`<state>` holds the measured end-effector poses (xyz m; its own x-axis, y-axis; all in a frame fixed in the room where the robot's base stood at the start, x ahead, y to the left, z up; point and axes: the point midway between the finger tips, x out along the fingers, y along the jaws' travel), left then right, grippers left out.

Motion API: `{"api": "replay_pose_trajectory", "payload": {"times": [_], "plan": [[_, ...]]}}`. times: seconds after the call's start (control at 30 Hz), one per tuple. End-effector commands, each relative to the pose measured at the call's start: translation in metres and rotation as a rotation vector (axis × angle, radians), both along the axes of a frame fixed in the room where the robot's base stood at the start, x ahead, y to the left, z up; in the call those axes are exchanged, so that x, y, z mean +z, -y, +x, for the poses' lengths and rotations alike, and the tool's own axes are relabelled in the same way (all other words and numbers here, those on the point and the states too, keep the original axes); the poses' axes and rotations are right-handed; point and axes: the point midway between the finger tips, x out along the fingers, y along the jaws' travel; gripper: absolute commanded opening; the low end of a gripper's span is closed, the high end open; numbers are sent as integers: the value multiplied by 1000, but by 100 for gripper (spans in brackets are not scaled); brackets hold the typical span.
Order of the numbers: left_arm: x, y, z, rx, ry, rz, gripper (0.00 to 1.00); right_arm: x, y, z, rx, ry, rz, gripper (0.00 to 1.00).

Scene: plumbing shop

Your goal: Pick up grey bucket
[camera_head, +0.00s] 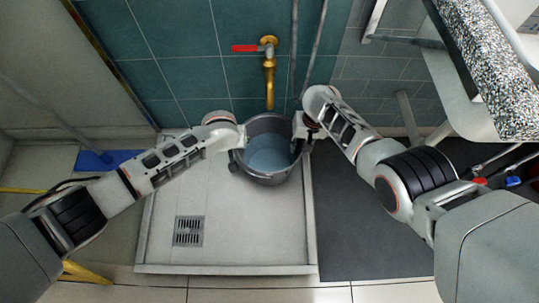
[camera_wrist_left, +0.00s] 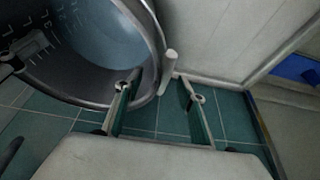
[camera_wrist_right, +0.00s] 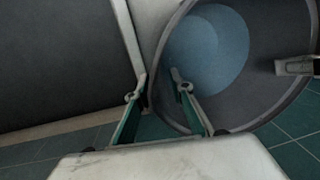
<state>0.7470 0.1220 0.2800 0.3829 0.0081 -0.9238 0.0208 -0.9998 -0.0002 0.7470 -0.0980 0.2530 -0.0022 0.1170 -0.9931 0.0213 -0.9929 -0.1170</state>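The grey bucket (camera_head: 268,178) stands upright in the shallow shower tray below the tap, with a bluish area at its bottom. My left gripper (camera_head: 239,154) is at the bucket's left rim. In the left wrist view its two fingers (camera_wrist_left: 150,86) are apart, one inside the bucket (camera_wrist_left: 75,92) and one outside, with the wall between them. My right gripper (camera_head: 301,142) is at the right rim. In the right wrist view its fingers (camera_wrist_right: 157,88) also stand apart on either side of the wall of the bucket (camera_wrist_right: 270,90). Firm contact cannot be made out.
A brass tap (camera_head: 269,80) with a red handle (camera_head: 245,48) is on the tiled wall just behind the bucket. The white tray (camera_head: 150,232) has a drain grate (camera_head: 188,231) at front left. A dark mat (camera_head: 350,245) lies to the right, below a speckled countertop (camera_head: 478,60).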

Motion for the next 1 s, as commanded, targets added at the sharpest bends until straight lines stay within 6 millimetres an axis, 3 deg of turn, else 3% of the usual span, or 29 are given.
{"api": "replay_pose_trajectory", "payload": {"times": [0.03, 0.1, 0.17, 0.67, 0.87, 1.0], "plan": [[0, 0, 0, 0, 0, 0, 31, 0, 0, 0, 0, 0, 0, 14], [0, 0, 0, 0, 0, 0, 13, 0, 0, 0, 0, 0, 1, 0], [0, 0, 0, 0, 0, 0, 0, 0, -1, 0, 0, 0, 2, 0], [9, 3, 6, 0, 12, -8, 0, 10, -6, 7, 2, 14, 10, 0], [31, 5, 18, -1, 38, -11, 0, 32, -7, 20, 2, 40, 11, 0], [58, 6, 33, -2, 69, -13, 0, 58, -7, 35, 2, 70, 12, 0]]}}
